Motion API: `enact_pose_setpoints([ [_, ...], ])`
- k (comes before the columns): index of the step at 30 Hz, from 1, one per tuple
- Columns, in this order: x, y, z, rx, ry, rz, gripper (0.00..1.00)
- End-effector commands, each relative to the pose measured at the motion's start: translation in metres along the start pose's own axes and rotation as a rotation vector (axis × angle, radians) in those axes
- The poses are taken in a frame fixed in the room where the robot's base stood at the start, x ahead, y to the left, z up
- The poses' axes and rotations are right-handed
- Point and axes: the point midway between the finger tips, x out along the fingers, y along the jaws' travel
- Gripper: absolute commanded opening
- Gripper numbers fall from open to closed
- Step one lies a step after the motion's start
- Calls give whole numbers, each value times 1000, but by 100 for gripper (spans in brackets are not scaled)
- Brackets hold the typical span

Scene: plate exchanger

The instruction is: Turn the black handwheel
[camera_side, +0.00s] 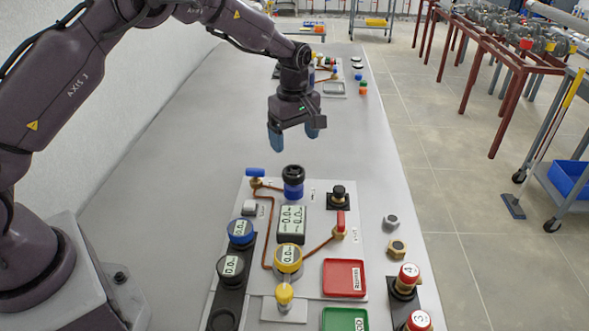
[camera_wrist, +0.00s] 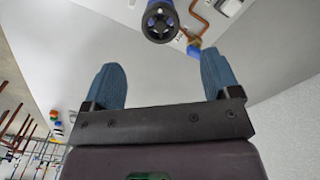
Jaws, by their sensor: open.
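The black handwheel (camera_side: 293,172) sits on top of an upright blue body (camera_side: 293,190) at the back of the grey panel. It also shows in the wrist view (camera_wrist: 160,23) at the top, as a spoked ring on the blue body. My gripper (camera_side: 295,137) points down above the handwheel, apart from it. In the wrist view my gripper (camera_wrist: 161,68) has its two blue fingers spread wide with nothing between them. The handwheel lies beyond the fingertips in that view.
The panel (camera_side: 255,215) bears a blue-handled valve (camera_side: 256,173), a grey display (camera_side: 291,225), a red-handled valve (camera_side: 341,224), a black knob (camera_side: 339,192), and round gauges. A red tray (camera_side: 344,278) and green tray (camera_side: 345,320) lie in front.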

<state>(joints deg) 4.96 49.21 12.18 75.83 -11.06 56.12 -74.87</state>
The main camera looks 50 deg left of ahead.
Motion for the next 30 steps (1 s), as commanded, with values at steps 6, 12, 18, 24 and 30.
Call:
enact_pose_setpoints([
  [6, 49, -1, 0, 1, -1, -5, 82],
  [12, 79, -1, 0, 2, -1, -3, 82],
  [18, 92, 0, 0, 2, -1, 0, 82],
  [24, 92, 0, 0, 3, -1, 1, 82],
  [30, 92, 0, 0, 3, 0, 1, 52],
])
